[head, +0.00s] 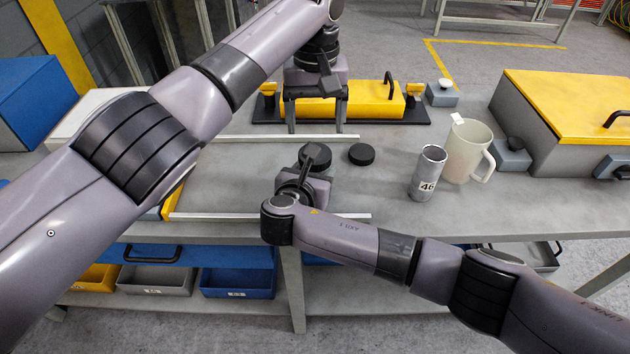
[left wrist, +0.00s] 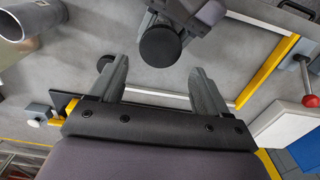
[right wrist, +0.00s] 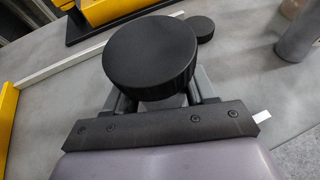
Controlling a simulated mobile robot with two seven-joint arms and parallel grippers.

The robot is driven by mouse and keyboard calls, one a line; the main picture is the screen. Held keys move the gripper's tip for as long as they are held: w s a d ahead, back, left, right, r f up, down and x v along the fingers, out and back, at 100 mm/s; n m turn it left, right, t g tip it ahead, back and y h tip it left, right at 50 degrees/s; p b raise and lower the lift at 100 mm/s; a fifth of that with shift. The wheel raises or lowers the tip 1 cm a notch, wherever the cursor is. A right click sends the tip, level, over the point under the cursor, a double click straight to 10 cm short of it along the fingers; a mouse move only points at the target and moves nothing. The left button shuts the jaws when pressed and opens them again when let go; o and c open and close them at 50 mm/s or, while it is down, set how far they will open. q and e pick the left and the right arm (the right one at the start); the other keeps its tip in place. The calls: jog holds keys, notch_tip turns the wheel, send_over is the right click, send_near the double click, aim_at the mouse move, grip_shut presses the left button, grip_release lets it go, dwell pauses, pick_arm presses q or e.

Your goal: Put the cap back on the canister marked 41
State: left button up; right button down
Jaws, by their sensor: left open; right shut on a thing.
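My right gripper (head: 308,168) is shut on a black round cap (right wrist: 150,57), held over the middle of the bench; the cap also shows in the left wrist view (left wrist: 160,46). A second, black disc-like cap (head: 361,154) lies on the bench to its right. A grey, open-topped canister (head: 424,180) marked 46 stands upright further right; a grey canister also shows in the left wrist view (left wrist: 22,20). I see no number 41 in any view. My left gripper (head: 316,115) is open and empty, fingers pointing down, behind the held cap.
A pale jug (head: 468,150) stands beside the canister. A yellow block (head: 345,104) with a black handle lies at the back. A yellow-lidded box (head: 575,110) fills the right end. Metal rails (head: 270,216) border the middle area. Bare bench lies between the loose cap and canister.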

aim_at(323, 173)
pick_arm(q)
jog(key=n, duration=0.2)
jog(key=r+n, duration=0.1)
jog(key=n, duration=0.1)
dwell(0.3)
jog(key=shift+f, duration=4.05)
